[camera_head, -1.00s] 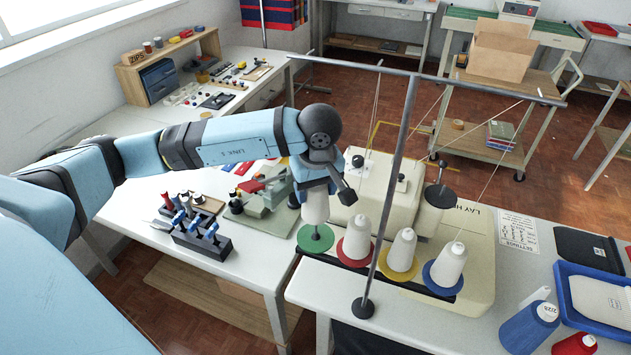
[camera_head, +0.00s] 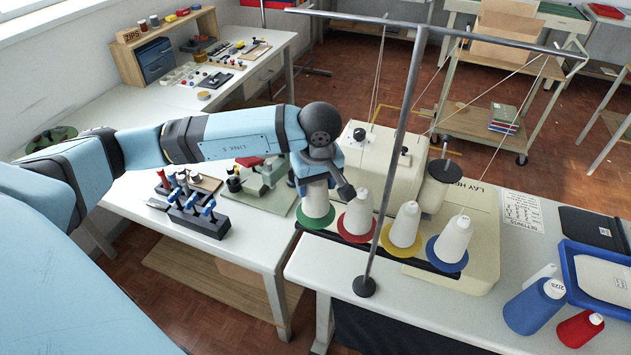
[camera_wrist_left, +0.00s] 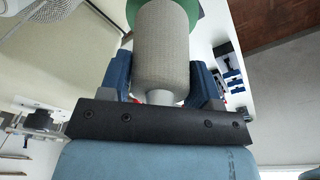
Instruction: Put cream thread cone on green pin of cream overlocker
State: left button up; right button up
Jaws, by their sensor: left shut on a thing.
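The cream thread cone (camera_head: 317,203) is in my left gripper (camera_head: 318,182), upright at the green disc (camera_head: 317,222) on the left end of the thread stand. Its lower end overlaps the disc and the pin no longer shows, so the cone appears to be around it. In the left wrist view the cone (camera_wrist_left: 162,48) sits between the blue fingers, with the green disc (camera_wrist_left: 196,10) just beyond its far end. Whether it rests fully on the disc I cannot tell. The cream overlocker (camera_head: 372,165) stands behind. My right gripper is not in view.
Cones stand on the red disc (camera_head: 343,236), yellow disc (camera_head: 387,246) and blue disc (camera_head: 432,258) to the right. A grey thread-stand pole (camera_head: 396,150) rises close to my gripper.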

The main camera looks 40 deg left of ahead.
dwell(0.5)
pick_arm(q)
jog(key=shift+f+b, duration=0.45)
jog(key=shift+b, duration=0.05)
jog(key=o, duration=1.1)
jog(key=r, duration=0.4)
jog(key=d+r+b, duration=0.1)
jog(key=r, duration=0.4)
jog(key=s+r, duration=0.1)
jog(key=r, duration=0.3)
jog(key=shift+d+r, duration=0.2)
jog(key=shift+r, duration=0.15)
